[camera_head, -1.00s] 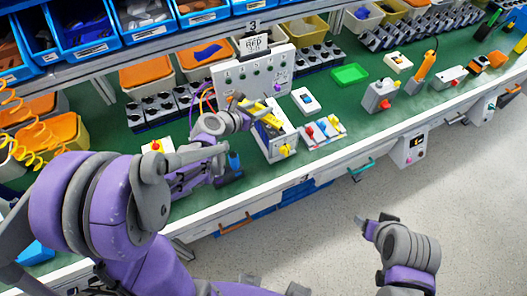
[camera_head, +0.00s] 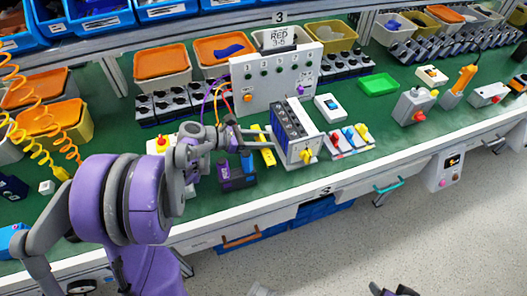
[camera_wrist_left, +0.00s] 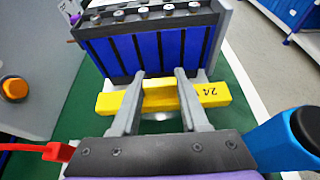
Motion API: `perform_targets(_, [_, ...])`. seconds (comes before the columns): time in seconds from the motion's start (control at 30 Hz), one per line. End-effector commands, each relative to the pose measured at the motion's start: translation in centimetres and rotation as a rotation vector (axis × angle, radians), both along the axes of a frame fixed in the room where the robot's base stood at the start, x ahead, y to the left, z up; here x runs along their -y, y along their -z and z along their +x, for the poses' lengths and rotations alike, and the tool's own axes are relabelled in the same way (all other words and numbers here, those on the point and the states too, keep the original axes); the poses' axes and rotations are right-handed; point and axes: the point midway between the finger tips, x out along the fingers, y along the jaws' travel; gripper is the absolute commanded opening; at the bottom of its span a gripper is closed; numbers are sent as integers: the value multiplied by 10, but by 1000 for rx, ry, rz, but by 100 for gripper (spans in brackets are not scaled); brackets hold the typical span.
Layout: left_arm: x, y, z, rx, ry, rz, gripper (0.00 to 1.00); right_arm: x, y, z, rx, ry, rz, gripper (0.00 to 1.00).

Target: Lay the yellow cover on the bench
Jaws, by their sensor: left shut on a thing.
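The yellow cover (camera_head: 267,156) is a narrow bar at the left side of the battery-like box (camera_head: 292,125). Only a dark piece of my right gripper (camera_head: 388,290) shows at the bottom edge.
A white panel (camera_head: 275,75) stands behind the box. A small switch board (camera_head: 350,139) is right of the box, with a green tray (camera_head: 378,84) beyond. The front bench strip is fairly clear.

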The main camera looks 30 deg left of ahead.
Motion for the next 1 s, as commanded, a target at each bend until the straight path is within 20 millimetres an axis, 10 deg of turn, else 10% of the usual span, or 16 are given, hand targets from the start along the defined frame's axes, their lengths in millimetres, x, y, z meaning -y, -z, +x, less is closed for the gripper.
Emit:
perform_targets(0.77, [0, 50, 0, 0, -1, 0, 0, 0, 13, -1, -4, 0, 0, 68])
perform_targets(0.8, [0, 49, 0, 0, -1, 0, 51, 0, 12, -1, -4, 0, 0, 68])
perform_targets(1.0, [0, 48, 0, 0, -1, 0, 74, 0, 11, -1, -4, 0, 0, 68])
